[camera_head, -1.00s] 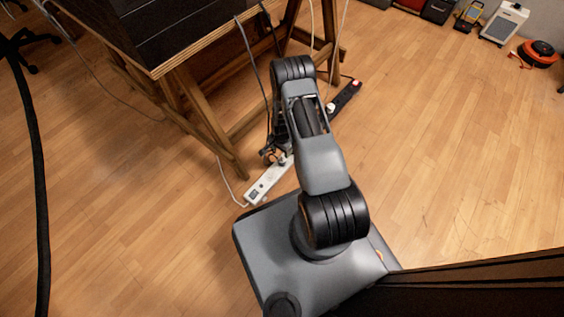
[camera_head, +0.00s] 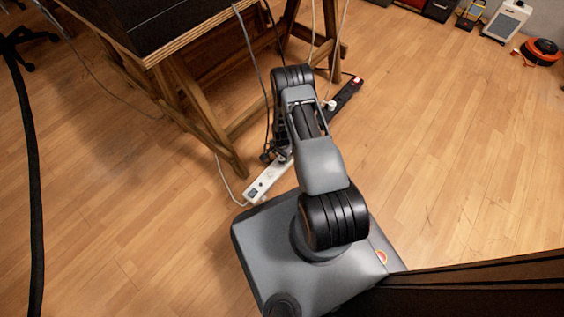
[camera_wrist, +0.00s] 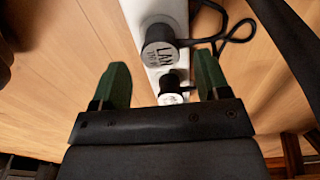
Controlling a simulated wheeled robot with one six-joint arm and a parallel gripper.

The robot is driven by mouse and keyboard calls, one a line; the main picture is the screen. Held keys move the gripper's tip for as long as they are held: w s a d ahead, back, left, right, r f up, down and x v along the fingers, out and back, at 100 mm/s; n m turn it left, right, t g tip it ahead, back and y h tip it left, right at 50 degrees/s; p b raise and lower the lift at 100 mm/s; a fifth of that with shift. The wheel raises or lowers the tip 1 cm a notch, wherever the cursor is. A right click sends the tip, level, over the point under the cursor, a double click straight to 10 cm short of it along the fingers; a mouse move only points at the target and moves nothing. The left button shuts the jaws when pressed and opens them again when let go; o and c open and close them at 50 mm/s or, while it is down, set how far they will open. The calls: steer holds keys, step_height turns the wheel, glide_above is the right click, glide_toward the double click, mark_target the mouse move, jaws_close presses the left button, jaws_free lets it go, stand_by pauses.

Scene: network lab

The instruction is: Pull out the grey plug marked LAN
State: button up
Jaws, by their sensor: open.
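The grey plug marked LAN (camera_wrist: 159,50) sits in a white power strip (camera_wrist: 150,12) in the wrist view, its round face towards the camera and a dark cable leaving it to the right. Another plug (camera_wrist: 170,85) sits in the strip just nearer to my gripper. My gripper (camera_wrist: 163,75) is open, its two green fingers apart on either side of the strip, with nothing held. The LAN plug lies ahead of the gap between the fingertips. In the head view the white strip (camera_head: 262,187) lies on the floor, and my arm hides its far part and my gripper.
A black power strip (camera_head: 345,94) lies farther along the floor. A wooden trestle table (camera_head: 215,132) stands over the strips at the left, with cables hanging down. A black cable (camera_wrist: 236,24) loops beside the plug.

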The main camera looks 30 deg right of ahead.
mark_target(282, 158)
steer(key=shift+f, duration=2.25)
steer(key=c, duration=1.2)
steer(key=shift+r, duration=0.15)
steer(key=shift+r+p, duration=2.35)
steer(key=shift+r, duration=0.55)
